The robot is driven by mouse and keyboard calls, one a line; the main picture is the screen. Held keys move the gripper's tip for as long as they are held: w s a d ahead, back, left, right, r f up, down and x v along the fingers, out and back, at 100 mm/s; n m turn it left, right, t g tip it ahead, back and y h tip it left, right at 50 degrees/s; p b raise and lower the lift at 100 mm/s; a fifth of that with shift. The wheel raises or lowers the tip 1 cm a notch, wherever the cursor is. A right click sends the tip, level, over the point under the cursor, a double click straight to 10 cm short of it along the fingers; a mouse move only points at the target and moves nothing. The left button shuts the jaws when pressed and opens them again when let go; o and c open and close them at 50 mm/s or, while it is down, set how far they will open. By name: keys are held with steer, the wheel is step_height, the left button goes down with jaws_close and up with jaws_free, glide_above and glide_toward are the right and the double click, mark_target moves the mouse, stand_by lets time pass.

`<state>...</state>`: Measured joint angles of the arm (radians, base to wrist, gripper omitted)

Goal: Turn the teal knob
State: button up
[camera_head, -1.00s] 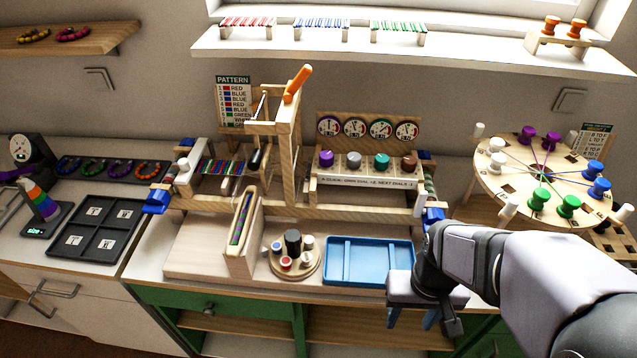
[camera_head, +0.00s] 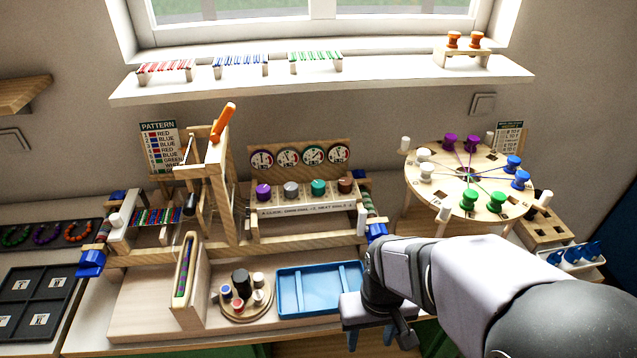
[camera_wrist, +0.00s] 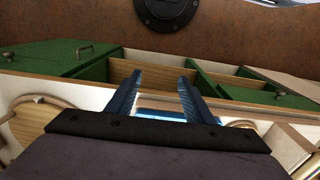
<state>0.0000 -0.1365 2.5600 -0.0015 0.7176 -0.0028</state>
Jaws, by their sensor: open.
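The teal knob (camera_head: 318,187) stands upright in a row on a pale wooden block. The purple knob (camera_head: 263,192) and grey knob (camera_head: 291,190) are to its left, and the brown knob (camera_head: 345,185) is to its right. A panel of round dials (camera_head: 313,156) stands behind the row. My gripper (camera_head: 370,338) is at the front, right of the blue tray, below and apart from the knobs. Its two blue fingers (camera_wrist: 158,97) are spread with nothing between them in the wrist view. The knobs do not show in the wrist view.
A blue tray (camera_head: 278,296) and a round stand with cylinders (camera_head: 247,309) lie in front of the knobs. A wooden loom frame with an orange handle (camera_head: 222,122) rises to the left. A round peg board (camera_head: 412,182) stands to the right.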

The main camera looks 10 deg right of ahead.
mark_target(318, 192)
steer(key=w+a+t, duration=0.2)
steer(key=w, duration=0.3)
steer(key=w+a+t, duration=0.2)
steer(key=w, duration=0.4)
steer(key=w+a+t+y, duration=0.1)
steer(key=w+a+t, duration=0.1)
steer(key=w, duration=0.4)
steer(key=shift+t+b, duration=0.4)
steer(key=w+a+r+t, duration=0.1)
steer(key=w+r+t, duration=0.1)
steer(key=w, duration=0.2)
steer(key=w+r+t+h, duration=0.1)
steer(key=w+r+t, duration=0.2)
steer(key=w, duration=0.1)
steer(key=w+a+r+m+t, duration=0.1)
steer(key=w+r+t, duration=0.2)
steer(key=w, duration=0.1)
steer(key=shift+w+a+h+b, duration=0.2)
steer(key=shift+a+h+b, duration=0.1)
steer(key=shift+b, duration=0.1)
steer(key=shift+w+d+f+t+b, duration=0.2)
steer(key=shift+d+f+t+b, duration=0.15)
steer(key=shift+b, duration=0.25)
steer(key=shift+w+d+f+m+t+h+b, duration=0.15)
steer(key=shift+d+m+t+h+b, duration=0.25)
steer(key=shift+t+h+b, duration=0.25)
steer(key=shift+d+r+t+h+b, duration=0.2)
steer(key=shift+d+t+h+b, duration=0.25)
steer(key=shift+h, duration=0.2)
